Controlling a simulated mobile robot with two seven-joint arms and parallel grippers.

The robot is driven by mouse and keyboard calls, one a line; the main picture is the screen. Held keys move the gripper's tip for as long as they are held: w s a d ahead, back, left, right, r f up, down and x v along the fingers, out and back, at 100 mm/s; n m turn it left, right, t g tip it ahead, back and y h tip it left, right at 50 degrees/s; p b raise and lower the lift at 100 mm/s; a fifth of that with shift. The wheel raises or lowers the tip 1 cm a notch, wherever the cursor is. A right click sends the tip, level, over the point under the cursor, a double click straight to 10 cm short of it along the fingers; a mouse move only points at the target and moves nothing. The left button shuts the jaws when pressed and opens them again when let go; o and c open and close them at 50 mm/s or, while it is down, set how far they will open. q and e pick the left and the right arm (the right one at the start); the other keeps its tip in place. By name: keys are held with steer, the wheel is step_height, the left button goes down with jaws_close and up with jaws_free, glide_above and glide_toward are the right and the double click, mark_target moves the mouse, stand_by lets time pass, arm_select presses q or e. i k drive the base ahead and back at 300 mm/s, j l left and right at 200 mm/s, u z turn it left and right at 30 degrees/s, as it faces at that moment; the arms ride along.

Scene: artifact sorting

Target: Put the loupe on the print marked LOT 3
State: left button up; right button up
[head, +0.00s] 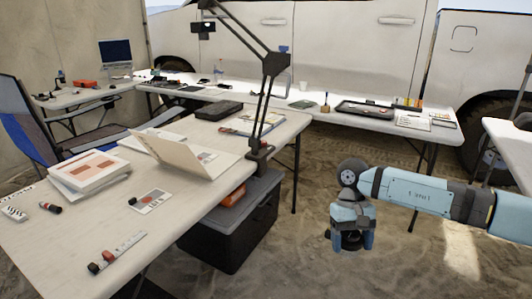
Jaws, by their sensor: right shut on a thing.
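My right gripper (351,242) is shut on a small dark thing (348,241), which looks like the loupe and is partly hidden between the light blue fingers. It hangs over sandy ground, right of the near table (190,215) and apart from it. A white card with a dark picture and a red patch (150,202) lies flat on the near table. It may be a print, but its marking is too small to read, so I cannot tell which print is LOT 3. My left gripper is not in view.
An open pale folder (185,156), a stack of papers (88,172) and a white strip with small cylinders (118,252) lie on the near table. A lamp (262,110) rises at its right edge. A dark lidded box (232,225) stands below. A back table (375,114) holds trays.

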mark_target(202, 158)
steer(key=i+l+z, duration=0.2)
steer(key=z, duration=0.3)
steer(key=i+z, duration=0.45)
steer(key=i, duration=1.4)
steer(key=i+l+u, duration=0.1)
steer(key=i+u, duration=0.15)
steer(key=i, duration=0.3)
steer(key=i+l+u, duration=0.25)
steer(key=i, duration=0.3)
steer(key=u, duration=3.05)
